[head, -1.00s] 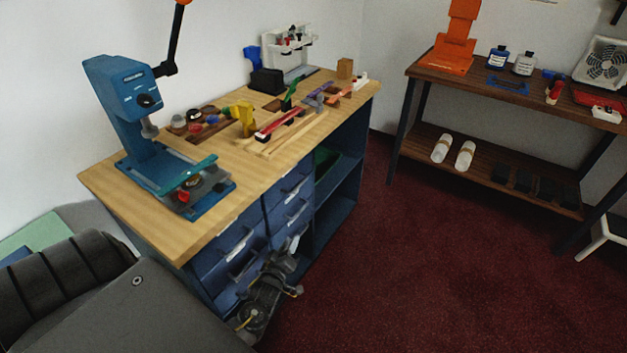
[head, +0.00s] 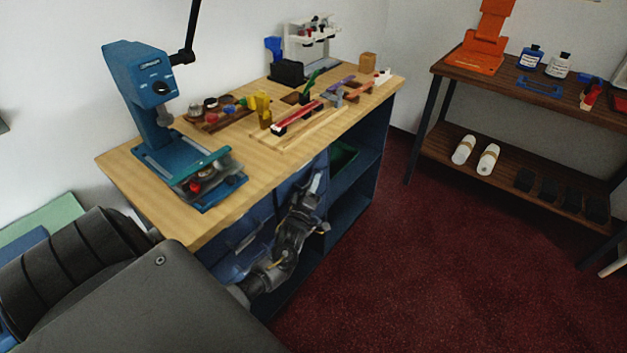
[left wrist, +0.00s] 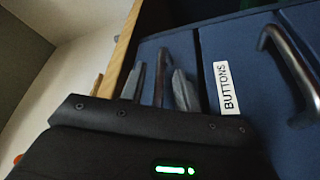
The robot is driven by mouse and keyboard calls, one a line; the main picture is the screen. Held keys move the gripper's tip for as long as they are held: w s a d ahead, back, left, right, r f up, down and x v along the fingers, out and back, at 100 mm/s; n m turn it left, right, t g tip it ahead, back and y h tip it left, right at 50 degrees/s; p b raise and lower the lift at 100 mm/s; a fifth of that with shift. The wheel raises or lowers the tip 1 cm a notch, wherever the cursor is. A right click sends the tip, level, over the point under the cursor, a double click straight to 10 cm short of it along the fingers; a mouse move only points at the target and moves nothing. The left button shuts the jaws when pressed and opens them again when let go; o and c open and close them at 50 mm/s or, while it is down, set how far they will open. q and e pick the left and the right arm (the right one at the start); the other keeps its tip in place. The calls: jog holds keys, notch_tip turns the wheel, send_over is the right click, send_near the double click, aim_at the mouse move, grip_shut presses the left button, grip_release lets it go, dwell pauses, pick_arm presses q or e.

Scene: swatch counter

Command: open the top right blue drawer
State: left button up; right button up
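The blue drawer fronts (head: 235,240) sit under the left part of the wooden counter, partly hidden by my left arm. My left gripper (head: 316,184) is at the right drawer column, just below the counter edge. In the left wrist view my left gripper (left wrist: 158,88) is open, its fingers apart. The dark bar handle (left wrist: 161,72) of the top right blue drawer (left wrist: 182,48) shows between them; I cannot tell whether they touch it. That drawer looks closed. Below it, another drawer has a BUTTONS label (left wrist: 228,88) and its own handle (left wrist: 290,70). My right gripper is not seen.
The wooden counter top (head: 225,145) overhangs close above the drawers. It bears a blue press (head: 140,85) and several small tools. Open blue shelves (head: 350,200) lie right of the drawers. The red carpet (head: 400,270) is clear up to the brown shelf table (head: 530,85).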

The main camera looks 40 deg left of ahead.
pick_arm(q)
jog(key=shift+x, duration=0.85)
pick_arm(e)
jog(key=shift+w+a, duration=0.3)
pick_arm(q)
jog(key=shift+c, duration=0.2)
